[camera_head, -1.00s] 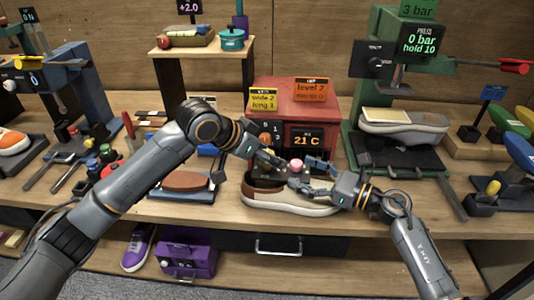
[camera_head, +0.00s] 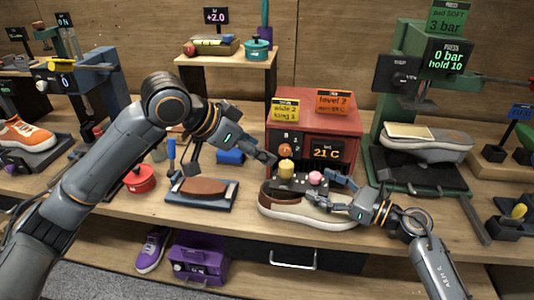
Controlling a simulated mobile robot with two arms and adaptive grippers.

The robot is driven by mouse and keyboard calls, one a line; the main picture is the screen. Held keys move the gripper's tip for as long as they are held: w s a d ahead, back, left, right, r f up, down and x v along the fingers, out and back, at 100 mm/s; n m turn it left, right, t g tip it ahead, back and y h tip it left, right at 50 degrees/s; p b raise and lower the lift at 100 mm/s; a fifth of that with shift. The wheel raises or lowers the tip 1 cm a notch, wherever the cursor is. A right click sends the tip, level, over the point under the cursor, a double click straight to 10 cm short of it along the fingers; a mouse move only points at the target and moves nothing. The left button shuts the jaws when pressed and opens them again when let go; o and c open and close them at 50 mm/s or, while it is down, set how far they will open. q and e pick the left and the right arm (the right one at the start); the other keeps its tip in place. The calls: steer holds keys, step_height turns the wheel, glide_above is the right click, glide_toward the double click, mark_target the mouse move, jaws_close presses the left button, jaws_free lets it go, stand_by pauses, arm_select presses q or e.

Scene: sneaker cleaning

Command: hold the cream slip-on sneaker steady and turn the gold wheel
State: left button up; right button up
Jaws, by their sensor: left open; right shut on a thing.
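The cream slip-on sneaker (camera_head: 285,212) lies on the bench in front of the red box, with a pale sole and a dark fitting in its opening. The gold wheel (camera_head: 286,169) stands upright on that fitting, with a pink knob (camera_head: 315,178) to its right. My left gripper (camera_head: 272,158) is open, just left of and above the gold wheel, and looks apart from it. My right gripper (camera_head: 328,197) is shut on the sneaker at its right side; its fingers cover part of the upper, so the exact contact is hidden.
The red box (camera_head: 335,108) with a 21 C display stands close behind the sneaker. A green press (camera_head: 390,125) with a grey shoe is at right. Bare bench shows in front.

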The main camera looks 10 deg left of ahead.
stand_by(0.3)
steer(key=o, duration=1.4)
steer(key=shift+c, duration=0.2)
steer(key=shift+d, duration=0.1)
steer(key=v, duration=1.1)
steer(key=shift+s+d, duration=0.2)
steer(key=shift+d, duration=0.15)
